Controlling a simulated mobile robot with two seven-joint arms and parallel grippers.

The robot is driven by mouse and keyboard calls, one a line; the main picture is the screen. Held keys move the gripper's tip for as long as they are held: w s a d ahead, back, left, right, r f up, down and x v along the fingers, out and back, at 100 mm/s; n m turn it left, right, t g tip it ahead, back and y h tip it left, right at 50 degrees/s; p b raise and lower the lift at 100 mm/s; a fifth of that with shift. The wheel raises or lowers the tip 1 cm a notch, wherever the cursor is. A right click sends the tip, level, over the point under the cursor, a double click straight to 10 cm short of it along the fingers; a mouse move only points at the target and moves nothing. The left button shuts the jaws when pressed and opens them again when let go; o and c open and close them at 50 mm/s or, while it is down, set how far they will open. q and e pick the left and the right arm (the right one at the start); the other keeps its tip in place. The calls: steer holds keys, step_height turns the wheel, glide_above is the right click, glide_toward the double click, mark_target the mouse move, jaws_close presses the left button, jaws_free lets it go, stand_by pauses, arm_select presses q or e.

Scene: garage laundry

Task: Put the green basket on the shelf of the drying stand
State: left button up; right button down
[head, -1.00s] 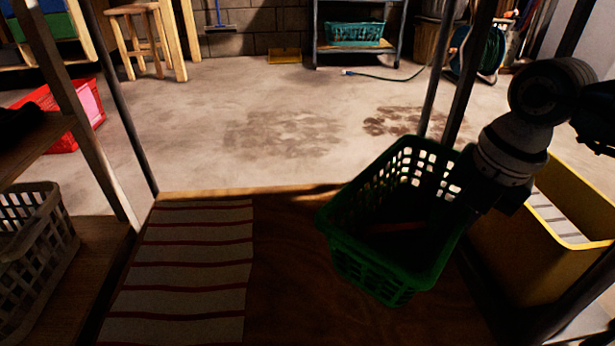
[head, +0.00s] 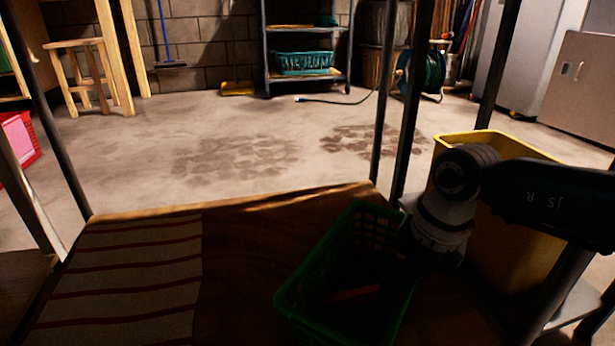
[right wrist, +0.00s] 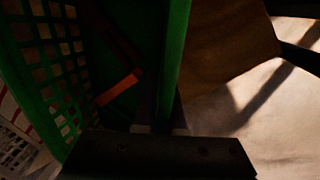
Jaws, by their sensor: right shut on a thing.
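The green basket (head: 300,299) is over the wooden shelf (head: 235,255) in the head view, right of the striped cloth. I cannot tell whether its bottom touches the shelf. A small orange-red item (head: 355,293) lies inside the basket. My right gripper (head: 408,262) is at the basket's right wall, its fingertips mostly hidden in shadow. In the right wrist view, the gripper (right wrist: 168,118) is shut on the green rim (right wrist: 174,50). My left gripper is out of view.
The striped cloth (head: 120,275) covers the shelf's left part. Dark posts (head: 409,100) stand behind the basket. A yellow bin (head: 495,143) is right of the shelf, beside my right arm. A back rack (head: 307,82) holds a teal basket (head: 303,63). The middle floor is clear.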

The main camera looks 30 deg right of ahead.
step_height(320, 180, down, 3)
steer(key=shift+w+f+b, duration=0.1)
steer(key=shift+f+b, duration=0.05)
steer(key=shift+b, duration=0.8)
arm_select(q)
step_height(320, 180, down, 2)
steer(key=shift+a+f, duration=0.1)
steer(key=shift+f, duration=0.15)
arm_select(e)
steer(key=c, duration=1)
jaws_free()
arm_select(q)
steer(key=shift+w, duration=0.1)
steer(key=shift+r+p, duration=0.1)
steer(key=shift+p, duration=0.2)
arm_select(e)
steer(key=shift+r, duration=0.25)
